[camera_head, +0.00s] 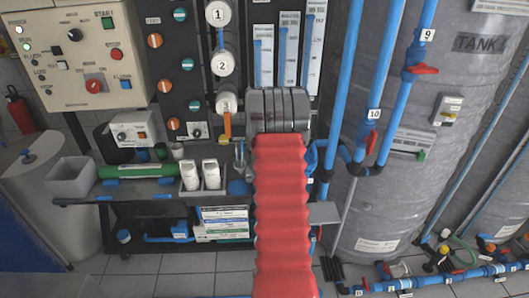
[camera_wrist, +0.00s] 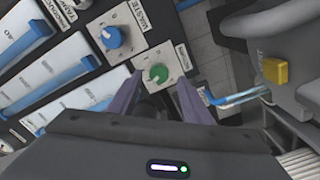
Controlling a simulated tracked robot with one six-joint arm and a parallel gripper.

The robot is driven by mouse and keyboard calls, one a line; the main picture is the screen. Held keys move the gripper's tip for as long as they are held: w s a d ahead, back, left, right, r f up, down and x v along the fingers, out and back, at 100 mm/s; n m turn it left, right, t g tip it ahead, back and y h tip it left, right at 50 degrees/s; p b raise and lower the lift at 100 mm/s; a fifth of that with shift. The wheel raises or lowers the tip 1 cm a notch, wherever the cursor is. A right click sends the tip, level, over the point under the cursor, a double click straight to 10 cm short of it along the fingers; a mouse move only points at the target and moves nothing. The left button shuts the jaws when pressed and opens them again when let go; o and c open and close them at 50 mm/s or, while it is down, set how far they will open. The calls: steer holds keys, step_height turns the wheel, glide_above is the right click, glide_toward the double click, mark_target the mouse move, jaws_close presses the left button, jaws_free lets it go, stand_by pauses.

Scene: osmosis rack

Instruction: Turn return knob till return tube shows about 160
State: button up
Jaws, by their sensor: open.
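The green knob (camera_wrist: 156,73) sits on a pale square plate with a label that appears to read RETURN in the wrist view. My open gripper (camera_wrist: 158,80) has one dark finger on each side of this knob; I cannot tell whether either touches it. Several white tubes with scales and blue fill lie to the left. The lowest of these, the tube (camera_wrist: 66,107) in line with the green knob, looks like the return tube; its reading is too small to make out. In the head view, my arm hides the knob and gripper.
A blue knob (camera_wrist: 113,37) labelled WASTE sits close up-left of the green one. A yellow part (camera_wrist: 275,71) stands at the right. In the head view, blue pipes (camera_head: 346,80) and a grey tank (camera_head: 455,110) stand right of my arm. A control panel (camera_head: 75,50) is at upper left.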

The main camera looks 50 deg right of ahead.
steer(key=v, duration=1.1)
steer(key=shift+s+a, duration=0.15)
steer(key=shift+a, duration=0.05)
steer(key=w+a+r+y, duration=0.3)
steer(key=a, duration=0.6)
steer(key=w+a+r+g+y, duration=0.1)
steer(key=w+a+r+y, duration=0.2)
steer(key=a, duration=0.5)
steer(key=w+a+r+y, duration=0.2)
steer(key=a+r+y, duration=0.15)
steer(key=a, duration=0.55)
steer(key=s+a+r+g+y, duration=0.2)
steer(key=s+a, duration=0.8)
steer(key=a, duration=0.1)
steer(key=s+a+r+m+g+y, duration=0.1)
steer(key=s+a+r+g+y, duration=0.1)
steer(key=s+a, duration=0.8)
steer(key=shift+s+a+r+m+g, duration=0.3)
steer(key=shift+s+a+g, duration=0.1)
steer(key=shift+a+g, duration=0.2)
steer(key=shift+d, duration=0.1)
